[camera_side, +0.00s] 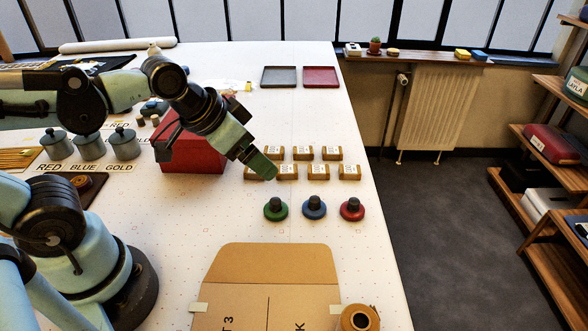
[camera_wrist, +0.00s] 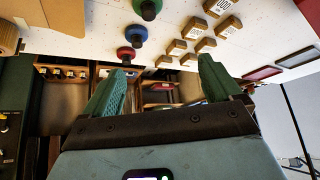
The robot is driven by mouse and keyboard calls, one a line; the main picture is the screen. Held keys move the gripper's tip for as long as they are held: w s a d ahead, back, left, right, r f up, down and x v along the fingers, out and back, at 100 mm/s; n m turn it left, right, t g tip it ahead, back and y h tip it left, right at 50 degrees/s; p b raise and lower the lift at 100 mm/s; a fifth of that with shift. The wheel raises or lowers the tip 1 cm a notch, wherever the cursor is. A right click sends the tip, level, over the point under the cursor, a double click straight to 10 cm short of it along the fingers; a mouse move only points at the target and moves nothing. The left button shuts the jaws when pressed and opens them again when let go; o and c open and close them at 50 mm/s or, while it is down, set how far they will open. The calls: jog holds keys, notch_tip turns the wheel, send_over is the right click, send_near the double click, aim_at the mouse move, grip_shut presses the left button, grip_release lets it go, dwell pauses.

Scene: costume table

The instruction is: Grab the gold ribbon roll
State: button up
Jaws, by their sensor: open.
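I cannot tell for certain which thing is the gold ribbon roll. A tan-gold roll with a dark core (camera_side: 360,319) stands at the front edge of the table in the side view, beside the cardboard. It may be the ribbon or packing tape. A tan rounded shape (camera_wrist: 9,36) at the left edge of the wrist view may be the same roll. My gripper (camera_side: 268,174) is above the table near the small brown boxes, well behind the roll. In the wrist view my gripper (camera_wrist: 165,68) has its green fingers wide apart, with nothing between them.
Green (camera_side: 275,209), blue (camera_side: 314,207) and red (camera_side: 352,209) knobbed discs stand below several labelled boxes (camera_side: 349,172). Flat cardboard (camera_side: 265,290) lies in front. A red box (camera_side: 190,150) and lidded grey pots (camera_side: 124,144) stand left. The table's right strip is clear.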

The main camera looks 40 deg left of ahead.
jog(key=s+d+m+g+h, duration=0.1)
jog(key=d+m+g+h, duration=0.2)
jog(key=d+m, duration=0.75)
jog(key=m+g, duration=0.3)
send_near(357, 320)
jog(key=shift+s+x, duration=0.15)
jog(key=shift+x, duration=1.4)
jog(key=shift+s+x, duration=0.15)
jog(key=shift+x, duration=1.4)
jog(key=shift+w+x, duration=0.15)
jog(key=shift+x, duration=0.75)
jog(key=shift+w+x, duration=0.15)
jog(key=shift+x, duration=0.8)
jog(key=shift+d+f, duration=0.15)
jog(key=shift+f, duration=0.55)
jog(key=c, duration=1.1)
jog(key=shift+r, duration=0.2)
